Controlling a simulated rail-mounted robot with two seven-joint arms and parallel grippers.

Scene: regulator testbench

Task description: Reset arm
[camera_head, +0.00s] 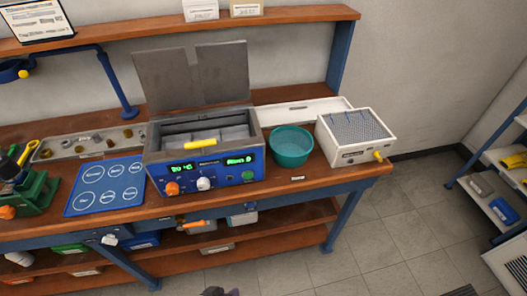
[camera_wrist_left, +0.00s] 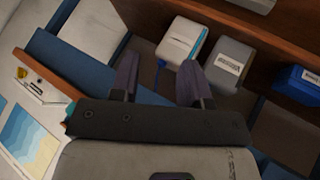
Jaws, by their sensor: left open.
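My left gripper (camera_wrist_left: 160,82) shows in the left wrist view with its two dark fingers spread apart and nothing between them. In the head view only a small dark tip of it (camera_head: 219,292) shows at the bottom edge, in front of the bench and over the floor. The rest of my left arm is out of the head view. My right gripper does not show clearly in either view. The wooden workbench (camera_head: 300,184) stands beyond the left gripper, apart from it.
On the bench are an ultrasonic-style bath with raised lids (camera_head: 205,170), a teal bowl (camera_head: 291,147), a white perforated box (camera_head: 357,137) and a blue mat (camera_head: 105,187). Lower-shelf boxes, one white (camera_wrist_left: 182,42) and one grey (camera_wrist_left: 230,62), lie beyond the fingers. Open floor (camera_head: 380,240) is at right.

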